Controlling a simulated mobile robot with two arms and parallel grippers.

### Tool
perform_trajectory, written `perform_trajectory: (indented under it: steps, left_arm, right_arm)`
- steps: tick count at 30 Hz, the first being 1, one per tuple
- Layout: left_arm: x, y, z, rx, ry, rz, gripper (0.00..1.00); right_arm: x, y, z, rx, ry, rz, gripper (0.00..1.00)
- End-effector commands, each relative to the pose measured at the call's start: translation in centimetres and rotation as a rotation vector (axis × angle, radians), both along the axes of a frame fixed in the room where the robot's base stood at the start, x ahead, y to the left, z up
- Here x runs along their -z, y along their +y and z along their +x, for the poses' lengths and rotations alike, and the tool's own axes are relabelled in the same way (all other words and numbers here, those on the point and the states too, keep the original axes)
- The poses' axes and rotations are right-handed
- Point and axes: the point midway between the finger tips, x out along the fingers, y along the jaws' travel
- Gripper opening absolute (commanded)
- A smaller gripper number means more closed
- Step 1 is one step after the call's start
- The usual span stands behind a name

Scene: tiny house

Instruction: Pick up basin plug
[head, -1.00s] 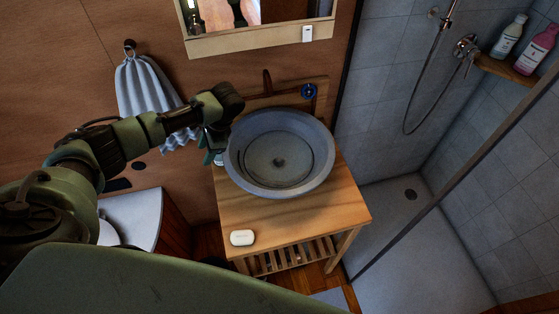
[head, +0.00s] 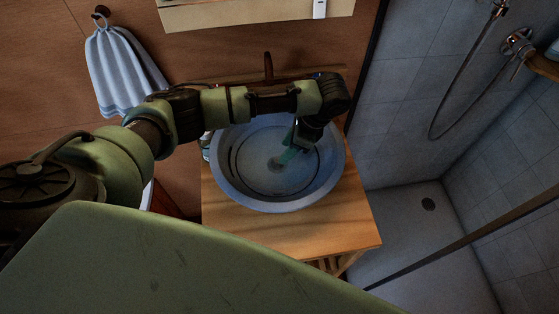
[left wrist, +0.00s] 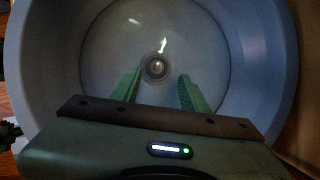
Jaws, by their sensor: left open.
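The basin (head: 330,178) is a round blue-grey bowl on a wooden washstand. At its bottom centre is a small round metal piece that looks like the basin plug (left wrist: 156,67), seated at the drain. In the head view the plug (head: 275,163) is small and dim beside the fingertips. My left gripper (head: 289,154) points down inside the basin. In the left wrist view its two green fingers are apart, with the plug just beyond and between their tips. Nothing is between the fingers. My right gripper is not in view.
The basin's rim surrounds my left gripper. The wooden top (head: 270,235) is clear in front of the basin. A blue-grey towel (head: 118,70) hangs at the left. The shower, with its hose (head: 462,75), lies to the right.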

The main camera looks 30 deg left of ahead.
Motion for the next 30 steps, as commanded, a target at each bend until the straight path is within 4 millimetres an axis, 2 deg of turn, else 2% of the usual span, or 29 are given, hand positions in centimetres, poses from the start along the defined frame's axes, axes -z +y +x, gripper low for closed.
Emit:
perform_trajectory:
  steps: [3,6,12,19,20,24,30]
  left_arm:
    - [1.1,0.5,-0.4,0.0,0.002,0.002,0.45]
    - [2.5,0.9,-0.8,-0.001,0.001,0.003,0.45]
    - [4.7,1.6,-1.0,-0.001,-0.002,0.001,0.45]
    - [4.9,1.6,-1.0,-0.001,-0.003,0.0,0.45]
    - [4.9,1.6,-1.0,-0.001,-0.003,0.0,0.39]
    - [4.9,1.6,-1.0,-0.001,-0.003,0.0,0.0]
    - [4.9,1.6,-1.0,-0.001,-0.003,0.0,0.0]
  right_arm:
    - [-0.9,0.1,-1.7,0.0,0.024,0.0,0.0]
    - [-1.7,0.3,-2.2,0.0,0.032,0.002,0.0]
    - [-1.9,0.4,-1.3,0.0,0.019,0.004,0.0]
    - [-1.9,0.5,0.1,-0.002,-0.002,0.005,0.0]
    - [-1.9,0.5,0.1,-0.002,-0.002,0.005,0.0]
    - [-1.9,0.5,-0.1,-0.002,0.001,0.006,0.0]
    - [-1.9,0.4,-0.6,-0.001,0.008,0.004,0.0]
